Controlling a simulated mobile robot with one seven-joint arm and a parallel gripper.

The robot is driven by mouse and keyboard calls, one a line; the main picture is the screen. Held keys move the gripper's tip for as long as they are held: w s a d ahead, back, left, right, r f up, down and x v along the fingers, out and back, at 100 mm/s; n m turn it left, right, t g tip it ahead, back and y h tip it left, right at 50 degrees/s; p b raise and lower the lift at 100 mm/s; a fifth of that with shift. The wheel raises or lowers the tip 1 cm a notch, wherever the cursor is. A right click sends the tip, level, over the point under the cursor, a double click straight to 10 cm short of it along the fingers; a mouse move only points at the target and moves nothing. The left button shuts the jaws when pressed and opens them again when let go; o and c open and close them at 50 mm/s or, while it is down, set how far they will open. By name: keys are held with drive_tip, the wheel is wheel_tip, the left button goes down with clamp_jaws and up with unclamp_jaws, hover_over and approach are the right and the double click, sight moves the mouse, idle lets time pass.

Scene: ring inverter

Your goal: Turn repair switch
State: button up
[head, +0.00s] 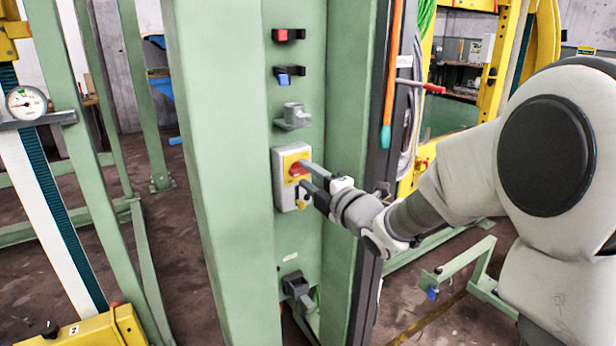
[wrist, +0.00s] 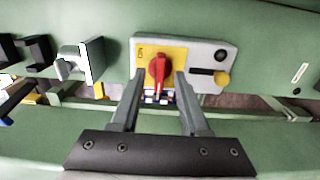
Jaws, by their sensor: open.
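The repair switch is a red rotary knob (head: 298,169) on a yellow plate, set in a light grey box (head: 284,207) on the green column. The knob also shows in the wrist view (wrist: 158,70), with its grip running up and down the picture. My gripper (head: 309,176) is at the front of the box. In the wrist view its two fingers (wrist: 158,78) are open, one on each side of the knob, with gaps to it. I cannot tell whether the fingertips reach past the knob's front. A checkered marker shows between the fingers.
The box also carries a black round part (wrist: 221,56) and a yellow knob (wrist: 222,78). Above it on the column are a grey socket (head: 293,115), a blue-marked black bracket (head: 288,75) and a red-marked one (head: 288,35). An orange rod (head: 392,75) hangs at right.

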drive_tip(key=shift+w+a, duration=0.15)
drive_tip(key=shift+w, duration=0.05)
clamp_jaws()
